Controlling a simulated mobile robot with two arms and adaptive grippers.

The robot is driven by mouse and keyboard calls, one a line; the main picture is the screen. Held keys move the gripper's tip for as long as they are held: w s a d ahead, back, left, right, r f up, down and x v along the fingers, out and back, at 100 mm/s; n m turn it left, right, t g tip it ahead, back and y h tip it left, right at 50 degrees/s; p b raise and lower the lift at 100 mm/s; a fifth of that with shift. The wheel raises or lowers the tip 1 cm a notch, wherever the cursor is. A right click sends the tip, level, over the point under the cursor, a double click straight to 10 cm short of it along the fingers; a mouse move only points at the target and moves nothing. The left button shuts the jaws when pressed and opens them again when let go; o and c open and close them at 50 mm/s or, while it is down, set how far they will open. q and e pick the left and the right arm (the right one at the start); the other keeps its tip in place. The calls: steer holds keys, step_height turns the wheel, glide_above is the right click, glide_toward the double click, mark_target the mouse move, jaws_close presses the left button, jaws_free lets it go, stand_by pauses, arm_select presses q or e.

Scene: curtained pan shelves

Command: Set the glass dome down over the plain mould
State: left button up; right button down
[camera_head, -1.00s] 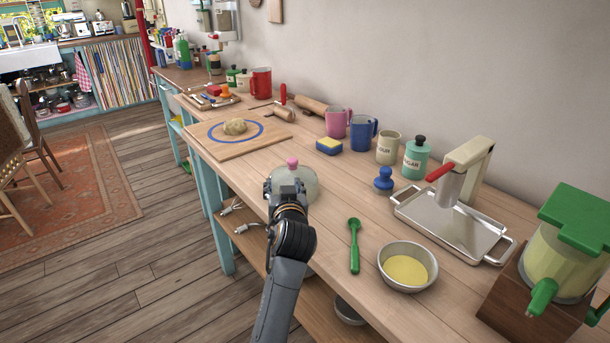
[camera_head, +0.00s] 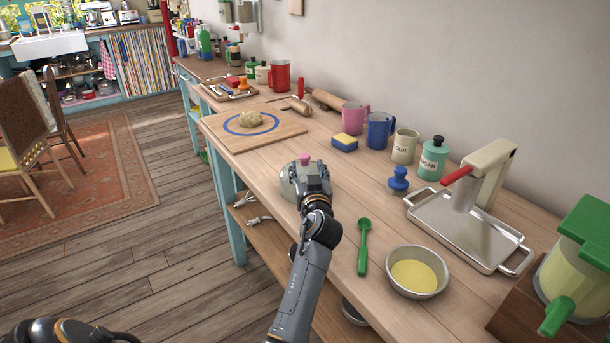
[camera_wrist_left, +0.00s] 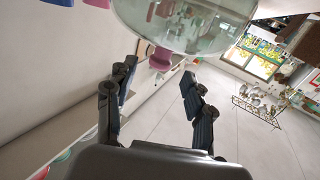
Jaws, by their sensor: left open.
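The clear glass dome (camera_head: 287,187) with a pink knob (camera_head: 305,159) stands upright on the wooden worktop near its front edge. My left gripper (camera_head: 312,178) is beside the dome and hides its right part in the head view. In the left wrist view the dome (camera_wrist_left: 185,22) fills the top, and its pink knob (camera_wrist_left: 161,59) shows in the gap between the open fingers (camera_wrist_left: 157,80), with no clear contact. I cannot pick out the plain mould for certain. My right gripper is not in view.
A board with a blue ring and dough (camera_head: 251,120) lies behind the dome. A green spoon (camera_head: 364,246), a bowl of yellow stuff (camera_head: 417,272), a blue stamp-like piece (camera_head: 398,180) and a metal tray (camera_head: 466,228) are to the right. Bare worktop (camera_head: 345,185) lies between.

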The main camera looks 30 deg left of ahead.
mark_target(306, 160)
arm_select(q)
steer(key=p+x, duration=0.1)
steer(key=x, duration=0.4)
steer(key=shift+w+a, duration=0.25)
steer(key=shift+w, duration=0.05)
jaws_close()
steer(key=shift+r, duration=0.1)
